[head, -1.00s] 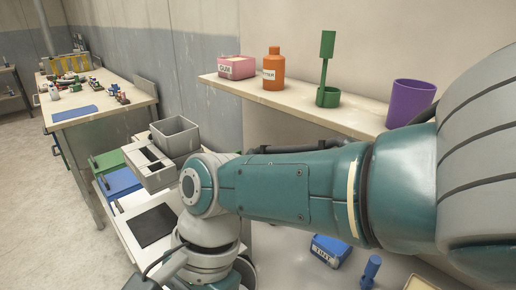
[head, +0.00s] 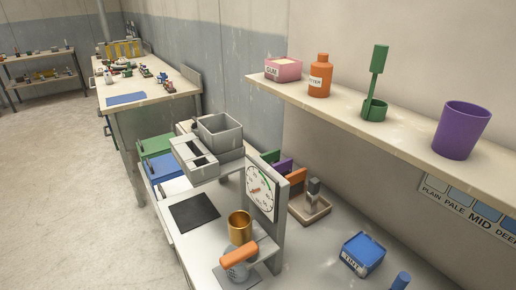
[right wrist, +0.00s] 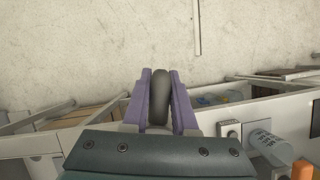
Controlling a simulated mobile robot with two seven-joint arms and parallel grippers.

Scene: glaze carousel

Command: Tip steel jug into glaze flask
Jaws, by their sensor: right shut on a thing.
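My right gripper (right wrist: 159,92), with purple fingers in the right wrist view, is shut on a rounded dark grey piece (right wrist: 161,88). I cannot tell what this piece belongs to; no jug body shows around it. In the head view a grey vessel with an orange bar across its top (head: 236,270) stands on the low bench beside a gold cup (head: 240,229). I cannot tell whether either is the jug or the flask. A pale, marked cylinder (right wrist: 268,144) shows at lower right in the right wrist view, apart from my fingers. My left gripper is out of view.
A dial board (head: 263,190) stands upright behind the gold cup. A dark mat (head: 194,212) lies bare to its left. A blue box (head: 362,254) and a tray (head: 310,208) are further right. The shelf (head: 350,115) above holds a purple cup (head: 461,130) and containers.

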